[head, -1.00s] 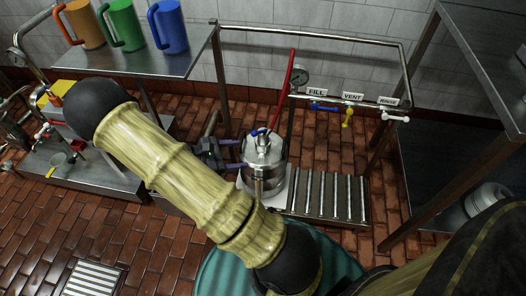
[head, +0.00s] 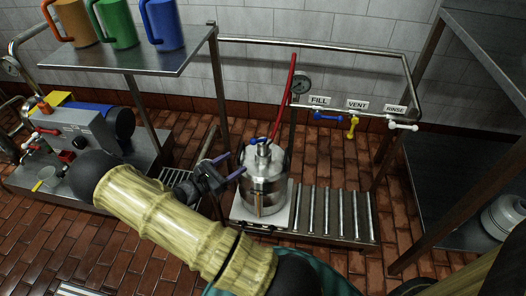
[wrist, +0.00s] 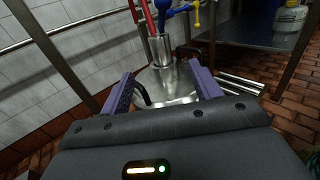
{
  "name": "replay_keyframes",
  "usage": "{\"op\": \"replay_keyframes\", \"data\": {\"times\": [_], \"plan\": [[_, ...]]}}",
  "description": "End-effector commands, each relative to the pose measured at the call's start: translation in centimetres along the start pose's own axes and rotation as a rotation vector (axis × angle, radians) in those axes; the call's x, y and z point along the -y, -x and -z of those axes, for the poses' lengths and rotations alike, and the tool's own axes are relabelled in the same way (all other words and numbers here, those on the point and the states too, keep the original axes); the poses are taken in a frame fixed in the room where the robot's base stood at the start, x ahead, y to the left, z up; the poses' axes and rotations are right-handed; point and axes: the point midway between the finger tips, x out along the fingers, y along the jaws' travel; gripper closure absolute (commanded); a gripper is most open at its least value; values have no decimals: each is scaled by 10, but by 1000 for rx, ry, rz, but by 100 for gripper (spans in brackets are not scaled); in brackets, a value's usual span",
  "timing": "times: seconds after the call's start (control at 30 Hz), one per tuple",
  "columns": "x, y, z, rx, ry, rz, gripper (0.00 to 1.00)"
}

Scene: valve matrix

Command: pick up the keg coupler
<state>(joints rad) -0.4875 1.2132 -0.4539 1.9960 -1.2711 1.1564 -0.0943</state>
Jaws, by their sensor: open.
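The keg coupler (head: 263,153) is a silver cylinder with a blue lever, upright on top of a steel keg (head: 265,190). A red hose (head: 285,95) rises from it. In the wrist view the coupler (wrist: 161,48) stands upright ahead, beyond the fingertips and roughly midway between them. My gripper (head: 236,162) is open and empty at the left of the keg's top, with purple fingers pointing toward it. In the wrist view my gripper (wrist: 163,82) shows both fingers spread, with the keg's top between and beyond them. The coupler's base is partly hidden by its dark side parts.
The keg stands on a pale plate beside a roller rack (head: 335,212). A rail behind carries blue, yellow and white valves under FILL, VENT and RINSE signs (head: 357,104). A mug shelf (head: 130,62) is at upper left, a grey machine (head: 75,138) below it.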

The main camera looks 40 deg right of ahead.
Motion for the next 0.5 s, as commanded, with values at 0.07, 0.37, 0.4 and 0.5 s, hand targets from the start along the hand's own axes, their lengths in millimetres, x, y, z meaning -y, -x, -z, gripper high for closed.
{"op": "replay_keyframes", "data": {"times": [0.07, 0.37, 0.4, 0.5], "plan": [[1, -16, 3, 1, -1, 5, 37], [1, -68, 3, 0, -2, 6, 37], [1, -75, 3, 0, -1, 5, 37], [1, -91, 3, 0, -1, 4, 37]]}}
